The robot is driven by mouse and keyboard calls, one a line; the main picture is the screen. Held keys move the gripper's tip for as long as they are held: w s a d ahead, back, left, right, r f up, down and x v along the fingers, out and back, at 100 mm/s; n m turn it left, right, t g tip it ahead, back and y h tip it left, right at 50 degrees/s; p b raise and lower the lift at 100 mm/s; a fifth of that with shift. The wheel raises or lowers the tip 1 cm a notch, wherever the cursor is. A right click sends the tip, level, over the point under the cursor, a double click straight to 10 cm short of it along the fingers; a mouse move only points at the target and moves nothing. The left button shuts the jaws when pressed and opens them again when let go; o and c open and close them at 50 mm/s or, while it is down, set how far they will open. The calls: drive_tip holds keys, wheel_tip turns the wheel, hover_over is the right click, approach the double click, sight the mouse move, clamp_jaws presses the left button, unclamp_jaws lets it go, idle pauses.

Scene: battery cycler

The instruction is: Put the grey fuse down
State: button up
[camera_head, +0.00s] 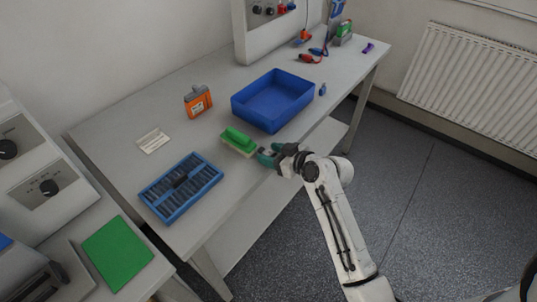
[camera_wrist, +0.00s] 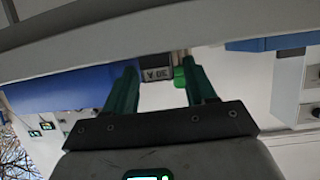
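The grey fuse (camera_wrist: 157,74), marked 30 A, shows in the wrist view between the green fingertips of my gripper (camera_wrist: 158,72). My gripper appears shut on it, though the contact at the right finger is hard to make out. In the head view my gripper (camera_head: 268,156) is over the front edge of the grey table (camera_head: 222,122), right of a green block with a pale base (camera_head: 238,141). The fuse cannot be made out clearly in the head view.
A blue bin (camera_head: 272,100) stands behind my gripper. A small blue item (camera_head: 322,89) lies right of the bin. Bare table shows between them.

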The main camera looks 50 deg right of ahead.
clamp_jaws()
idle(0.3)
drive_tip(key=shift+r, duration=0.15)
